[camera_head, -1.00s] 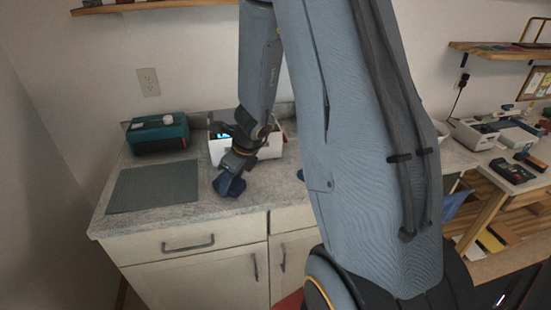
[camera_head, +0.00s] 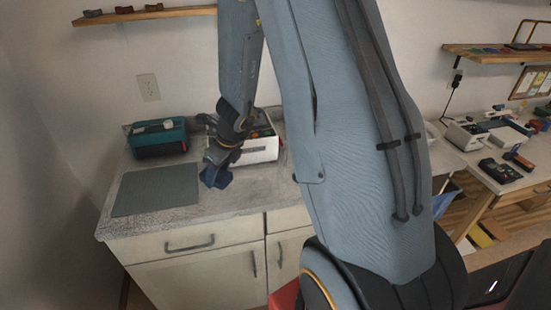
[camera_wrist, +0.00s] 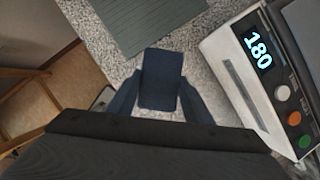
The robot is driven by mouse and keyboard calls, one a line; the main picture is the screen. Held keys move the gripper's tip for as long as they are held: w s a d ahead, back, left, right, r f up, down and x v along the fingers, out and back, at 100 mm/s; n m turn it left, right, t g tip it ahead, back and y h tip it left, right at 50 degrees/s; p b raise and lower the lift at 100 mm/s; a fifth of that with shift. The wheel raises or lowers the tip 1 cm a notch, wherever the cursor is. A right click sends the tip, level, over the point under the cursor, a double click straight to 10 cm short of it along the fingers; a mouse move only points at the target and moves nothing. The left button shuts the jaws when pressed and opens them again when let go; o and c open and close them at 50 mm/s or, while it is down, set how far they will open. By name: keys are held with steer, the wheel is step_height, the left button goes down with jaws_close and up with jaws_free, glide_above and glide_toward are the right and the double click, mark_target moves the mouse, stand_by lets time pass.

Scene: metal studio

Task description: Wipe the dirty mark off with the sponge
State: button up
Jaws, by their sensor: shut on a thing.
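My gripper (camera_head: 212,170) hangs over the counter, between the grey-green mat and the white device. In the wrist view my gripper (camera_wrist: 160,95) is shut on a dark blue block, the sponge (camera_wrist: 161,78), which sits between the two fingers. In the head view the sponge (camera_head: 216,178) shows as a dark blue shape under the gripper, close to the counter; I cannot tell whether it touches. No dirty mark can be made out on the speckled counter (camera_head: 240,188); it may be hidden behind the arm or sponge.
A grey-green ribbed mat (camera_head: 155,190) lies left of the gripper. A teal box (camera_head: 157,138) stands behind it. A white device (camera_head: 262,148) with a display reading 180 (camera_wrist: 258,48) stands close on the gripper's right. The counter's front edge (camera_head: 190,225) is near.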

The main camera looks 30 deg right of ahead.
steer(key=shift+r+p, duration=0.65)
steer(key=shift+r, duration=0.6)
steer(key=shift+s, duration=0.1)
